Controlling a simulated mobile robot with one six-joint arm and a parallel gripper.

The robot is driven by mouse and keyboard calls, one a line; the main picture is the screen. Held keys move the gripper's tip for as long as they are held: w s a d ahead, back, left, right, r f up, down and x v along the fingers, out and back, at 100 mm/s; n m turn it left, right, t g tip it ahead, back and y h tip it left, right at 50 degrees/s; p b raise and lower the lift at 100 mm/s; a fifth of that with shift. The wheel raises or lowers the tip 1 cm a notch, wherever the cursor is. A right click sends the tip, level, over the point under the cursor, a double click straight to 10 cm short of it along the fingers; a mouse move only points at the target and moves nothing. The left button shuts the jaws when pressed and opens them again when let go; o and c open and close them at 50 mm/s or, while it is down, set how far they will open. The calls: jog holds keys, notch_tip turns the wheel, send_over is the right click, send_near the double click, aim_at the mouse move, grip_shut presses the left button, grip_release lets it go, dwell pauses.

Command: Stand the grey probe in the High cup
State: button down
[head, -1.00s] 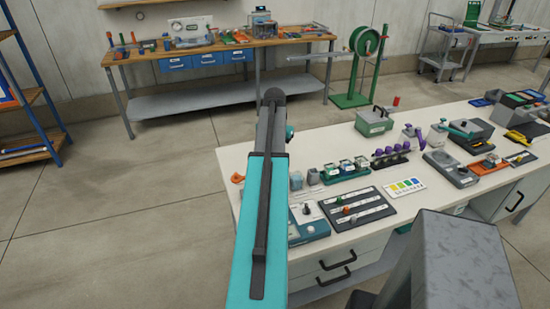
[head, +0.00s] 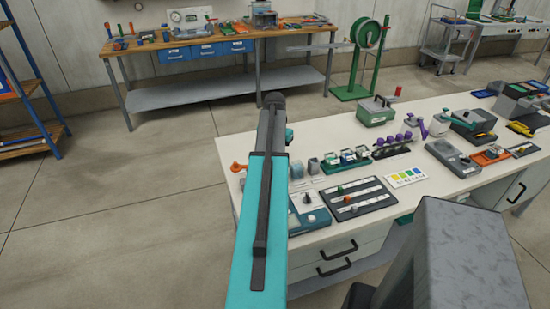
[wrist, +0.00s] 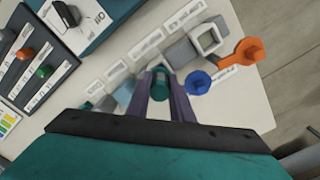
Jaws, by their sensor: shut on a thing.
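My gripper (wrist: 161,90) shows in the wrist view, its two fingers shut on a small piece with a dark green, rounded end (wrist: 160,84). The rest of that piece is hidden, so I cannot tell whether it is the grey probe. Just beyond the fingers, a grey block (wrist: 181,55) and a grey square cup with an open top (wrist: 207,38) stand by a row of white labels. The labels are too small to read, so I cannot tell which cup is High. In the head view my arm hides my gripper; a grey cup (head: 313,166) stands right of the arm.
A blue round piece (wrist: 199,82) is close right of my fingers, with an orange piece (wrist: 240,58) beyond it. Pale blue and grey blocks (wrist: 122,93) stand left.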

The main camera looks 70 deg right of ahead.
jog(key=shift+f, duration=0.4)
jog(key=c, duration=1.5)
grip_release()
jog(key=shift+r, duration=0.15)
jog(key=shift+r+p, duration=2.15)
jog(key=shift+r, duration=1.25)
